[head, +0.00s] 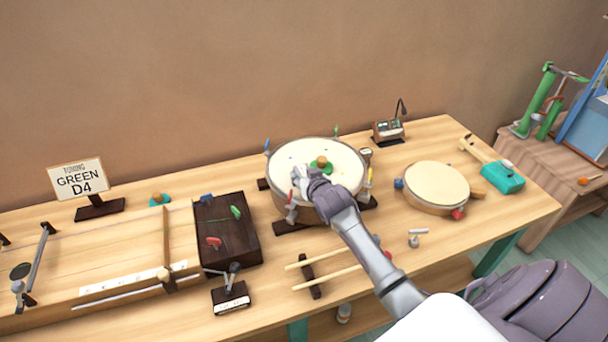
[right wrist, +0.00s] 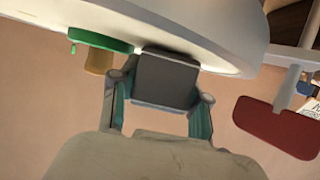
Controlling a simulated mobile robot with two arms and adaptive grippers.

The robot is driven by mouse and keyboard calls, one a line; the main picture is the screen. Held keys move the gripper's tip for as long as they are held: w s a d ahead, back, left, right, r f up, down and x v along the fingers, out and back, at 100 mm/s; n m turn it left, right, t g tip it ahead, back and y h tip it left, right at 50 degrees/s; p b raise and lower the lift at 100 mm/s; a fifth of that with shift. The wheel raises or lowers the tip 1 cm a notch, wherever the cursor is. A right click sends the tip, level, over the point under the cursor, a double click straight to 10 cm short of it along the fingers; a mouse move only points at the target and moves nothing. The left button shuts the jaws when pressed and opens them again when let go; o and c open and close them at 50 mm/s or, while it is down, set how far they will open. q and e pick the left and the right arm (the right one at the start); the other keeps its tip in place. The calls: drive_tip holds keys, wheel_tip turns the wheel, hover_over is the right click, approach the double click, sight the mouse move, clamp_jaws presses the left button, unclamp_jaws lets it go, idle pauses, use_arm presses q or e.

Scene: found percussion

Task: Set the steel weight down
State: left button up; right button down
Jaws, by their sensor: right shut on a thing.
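The steel weight (right wrist: 167,78) is a dark grey block in the right wrist view, between the two fingers of my right gripper (right wrist: 162,102). In the head view my right gripper (head: 300,175) is over the left part of the large drum's pale skin (head: 318,150), and the weight is hidden there. The gripper is shut on the weight. The weight is at or close to the skin; I cannot tell if it touches. A green disc with a wooden knob (head: 321,163) lies on the skin beside the gripper; it also shows in the right wrist view (right wrist: 100,42). My left gripper is out of view.
Tuning rods with coloured handles (head: 291,208) stand around the drum. A smaller drum (head: 437,184) is to the right, a dark box (head: 228,235) and a "GREEN D4" sign (head: 77,180) to the left. Two sticks (head: 326,278) lie in front. A small device (head: 388,130) stands behind.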

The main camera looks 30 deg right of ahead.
drive_tip(key=shift+f, duration=0.15)
drive_tip(key=c, duration=0.8)
unclamp_jaws()
